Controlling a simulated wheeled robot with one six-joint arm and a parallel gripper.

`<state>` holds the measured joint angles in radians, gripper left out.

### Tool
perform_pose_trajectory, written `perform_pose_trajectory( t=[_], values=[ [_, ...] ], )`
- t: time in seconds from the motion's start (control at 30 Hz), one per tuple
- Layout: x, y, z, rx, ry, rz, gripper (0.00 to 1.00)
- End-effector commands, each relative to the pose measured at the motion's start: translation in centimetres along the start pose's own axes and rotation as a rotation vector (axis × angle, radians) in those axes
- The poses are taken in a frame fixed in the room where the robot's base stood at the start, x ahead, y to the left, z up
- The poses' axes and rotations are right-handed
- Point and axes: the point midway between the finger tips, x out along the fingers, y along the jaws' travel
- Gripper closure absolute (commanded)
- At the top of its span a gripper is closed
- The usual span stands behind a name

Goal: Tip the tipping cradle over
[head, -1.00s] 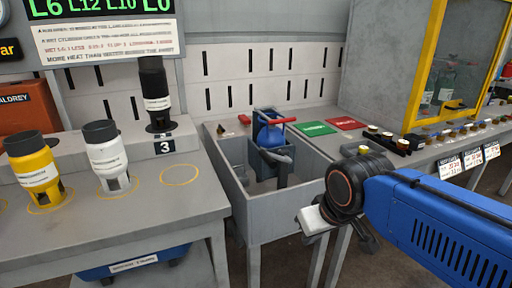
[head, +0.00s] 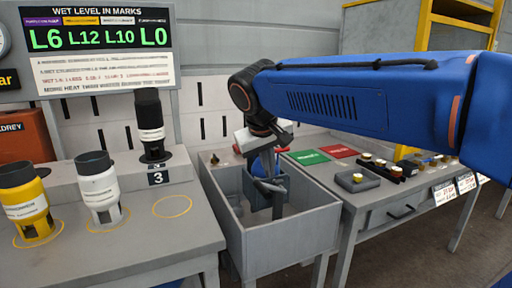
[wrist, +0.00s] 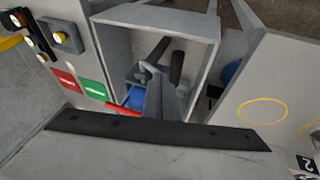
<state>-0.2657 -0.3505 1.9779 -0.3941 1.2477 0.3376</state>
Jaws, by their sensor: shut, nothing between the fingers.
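The tipping cradle, with a blue part (head: 262,190) and a dark upright support (head: 278,200), stands inside a grey open box. In the head view my gripper (head: 267,162) points down in front of it and hides most of it. My gripper is shut and holds nothing. I cannot tell whether it touches the cradle. In the wrist view, the cradle's blue part (wrist: 137,97) and red handle (wrist: 117,109) show at the left of the grey and black parts in the middle. The cradle's tilt is hard to tell.
The grey box (head: 290,232) has raised walls around the cradle. A left bench carries yellow (head: 27,205), white (head: 101,190) and black (head: 149,122) cylinders.

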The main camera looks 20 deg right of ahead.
Motion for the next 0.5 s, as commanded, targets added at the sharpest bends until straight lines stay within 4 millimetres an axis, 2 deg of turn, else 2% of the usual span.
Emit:
perform_pose_trajectory(
  t=[0.03, 0.1, 0.3, 0.5],
  values=[
    [-0.5, -0.4, -1.8, -0.002, 0.004, 0.018, 1.00],
    [-1.2, -0.8, -3.8, 0.001, 0.011, 0.045, 1.00],
    [-3.1, -2.2, -9.4, 0.018, 0.035, 0.119, 1.00],
    [-4.3, -3.5, -13.0, 0.039, 0.056, 0.171, 1.00]
  ],
)
